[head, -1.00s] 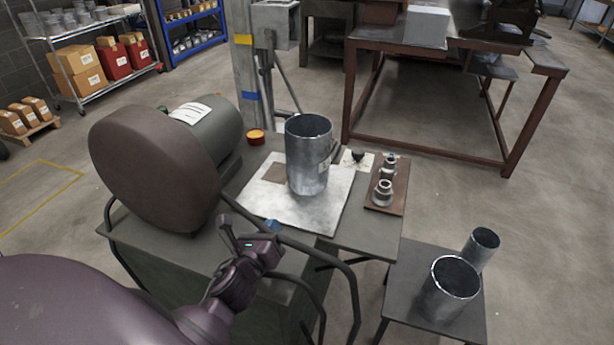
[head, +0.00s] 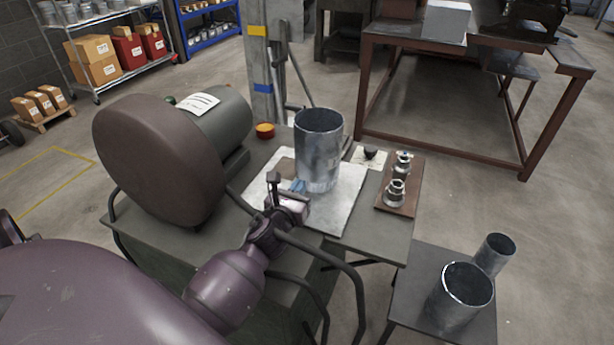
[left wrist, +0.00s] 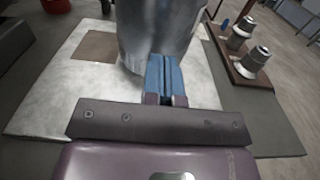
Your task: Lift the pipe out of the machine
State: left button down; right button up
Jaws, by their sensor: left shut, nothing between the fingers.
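The pipe (head: 318,150) is a grey metal cylinder standing upright on a pale metal plate (head: 342,210) on top of the machine (head: 160,235). In the left wrist view the pipe (left wrist: 158,28) fills the upper middle, and its top is cut off. My left gripper (head: 299,187) is low at the pipe's near side. Its blue fingers (left wrist: 167,78) are closed together with nothing between them, pointing at the pipe's lower wall. I cannot tell whether the fingertips touch the pipe. My right gripper is not in view.
A brown board (head: 400,188) with metal fittings lies right of the pipe. A large dark drum (head: 158,160) stands to the left. A low stand (head: 415,290) holds two other pipes (head: 462,292). Curved dark rails (head: 340,262) run along the machine's near side.

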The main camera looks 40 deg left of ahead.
aim_at(310, 170)
pick_arm(q)
jog(key=x, duration=0.4)
jog(key=shift+w+a, duration=0.1)
jog(key=shift+w, duration=0.35)
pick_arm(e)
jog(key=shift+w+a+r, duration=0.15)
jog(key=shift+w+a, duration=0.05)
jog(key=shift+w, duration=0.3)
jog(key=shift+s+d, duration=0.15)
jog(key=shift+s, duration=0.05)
pick_arm(q)
jog(key=shift+x, duration=0.95)
jog(key=shift+s+a, duration=0.1)
